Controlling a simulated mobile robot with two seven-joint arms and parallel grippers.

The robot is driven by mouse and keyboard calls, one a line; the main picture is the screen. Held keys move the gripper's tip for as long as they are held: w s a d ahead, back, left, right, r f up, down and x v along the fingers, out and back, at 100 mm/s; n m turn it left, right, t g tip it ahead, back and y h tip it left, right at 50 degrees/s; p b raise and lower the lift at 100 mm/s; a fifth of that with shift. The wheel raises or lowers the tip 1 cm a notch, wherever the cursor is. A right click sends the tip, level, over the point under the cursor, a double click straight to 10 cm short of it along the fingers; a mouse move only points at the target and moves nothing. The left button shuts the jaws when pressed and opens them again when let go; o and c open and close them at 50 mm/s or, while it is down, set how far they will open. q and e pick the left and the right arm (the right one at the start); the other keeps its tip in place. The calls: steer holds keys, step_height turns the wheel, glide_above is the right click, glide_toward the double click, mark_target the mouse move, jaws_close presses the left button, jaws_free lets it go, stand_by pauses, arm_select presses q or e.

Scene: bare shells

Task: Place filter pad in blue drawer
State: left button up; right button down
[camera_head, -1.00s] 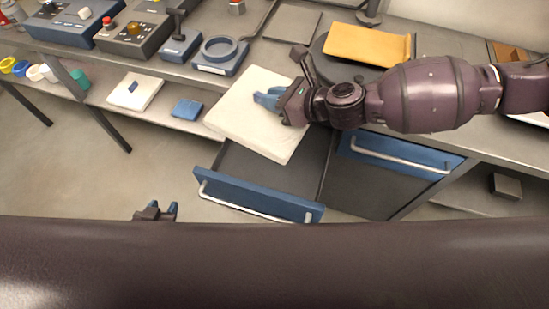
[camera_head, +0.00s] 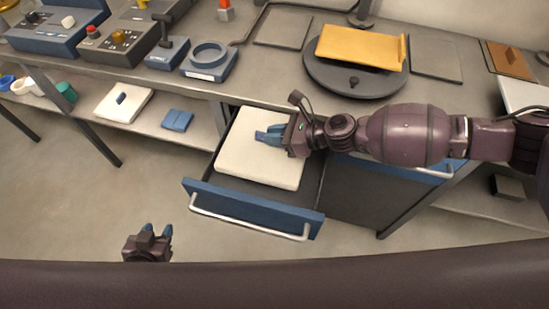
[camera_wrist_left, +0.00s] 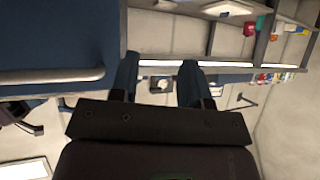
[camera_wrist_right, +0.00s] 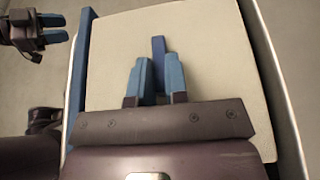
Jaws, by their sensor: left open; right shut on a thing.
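The filter pad (camera_head: 247,165) is a thick white square slab with a blue grip tab (camera_wrist_right: 158,50) on top. It lies within the walls of the open blue-fronted drawer (camera_head: 240,204), roughly level; whether it touches the drawer floor I cannot tell. My right gripper (camera_head: 270,135) is over the pad, its blue fingers shut on the tab; the right wrist view shows the pad (camera_wrist_right: 210,60) filling the drawer. My left gripper (camera_head: 158,231) is open and empty, low in front of the drawer; its fingers (camera_wrist_left: 160,80) are apart in the left wrist view.
A round dark turntable (camera_head: 353,82) with a yellow plate (camera_head: 360,47) stands on the bench. A blue ring fixture (camera_head: 208,57) sits left of it. A lower shelf at left holds another white pad (camera_head: 122,101) and a blue block (camera_head: 177,120). Floor left of the drawer is clear.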

step_height(320, 180, down, 6)
steer(key=shift+r+b, duration=0.25)
steer(key=shift+b, duration=0.45)
step_height(320, 180, down, 4)
steer(key=shift+f+b, duration=0.1)
steer(key=shift+b, duration=0.65)
steer(key=shift+f, duration=0.25)
arm_select(q)
step_height(320, 180, down, 4)
steer(key=shift+s+r, duration=0.15)
steer(key=shift+r, duration=0.05)
arm_select(e)
steer(key=c, duration=1.1)
jaws_free()
steer(key=shift+r, duration=0.2)
arm_select(q)
steer(key=shift+s+r+p, duration=0.25)
steer(key=shift+s+p, duration=0.1)
steer(key=shift+p, duration=0.25)
arm_select(e)
steer(key=v, duration=1.2)
